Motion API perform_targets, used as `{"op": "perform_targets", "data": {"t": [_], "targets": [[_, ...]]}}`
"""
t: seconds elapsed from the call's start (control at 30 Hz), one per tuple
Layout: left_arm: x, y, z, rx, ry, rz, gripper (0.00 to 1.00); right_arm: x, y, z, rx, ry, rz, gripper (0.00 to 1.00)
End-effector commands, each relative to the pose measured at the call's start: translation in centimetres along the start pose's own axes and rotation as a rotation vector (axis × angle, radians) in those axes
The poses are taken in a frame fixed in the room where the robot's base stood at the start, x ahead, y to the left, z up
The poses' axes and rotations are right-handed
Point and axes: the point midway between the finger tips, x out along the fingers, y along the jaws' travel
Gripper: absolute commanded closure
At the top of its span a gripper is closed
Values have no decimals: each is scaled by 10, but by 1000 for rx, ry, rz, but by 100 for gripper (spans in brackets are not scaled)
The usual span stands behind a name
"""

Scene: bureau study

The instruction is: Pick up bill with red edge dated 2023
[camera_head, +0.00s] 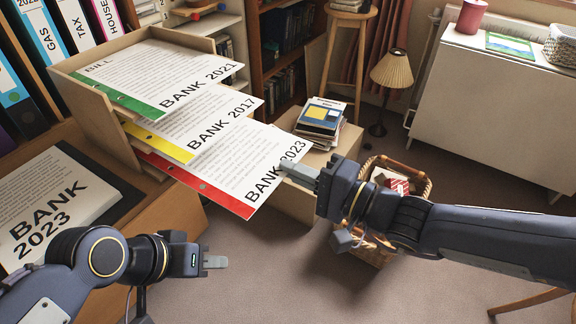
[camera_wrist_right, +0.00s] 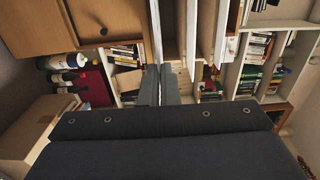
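The bill with the red edge, marked BANK 2023 (camera_head: 225,172), sticks out of the lowest level of a wooden letter tray in the head view. My right gripper (camera_head: 287,166) is at its right corner, over the end of the "2023" print. In the right wrist view my right gripper (camera_wrist_right: 160,82) has its fingers together, with the bill's thin white edge (camera_wrist_right: 155,35) running in between them. My left gripper (camera_head: 218,262) is low, apart from the bills and seen side-on, so its opening is hidden.
The yellow-edged BANK 2017 bill (camera_head: 200,118) and green-edged BANK 2021 bill (camera_head: 160,75) lie above in the wooden tray (camera_head: 150,38). Another BANK 2023 sheet (camera_head: 50,205) lies at left. A wicker basket (camera_head: 420,187) and book stack (camera_head: 320,118) stand at right.

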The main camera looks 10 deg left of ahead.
Motion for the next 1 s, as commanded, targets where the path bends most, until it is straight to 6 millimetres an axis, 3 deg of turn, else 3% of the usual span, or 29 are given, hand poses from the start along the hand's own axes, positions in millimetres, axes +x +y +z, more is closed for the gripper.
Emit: {"op": "perform_targets", "data": {"t": [1.0], "targets": [[-9,4,-5,0,0,0,64,-51,-4,0,-1,1,-1,100]]}}
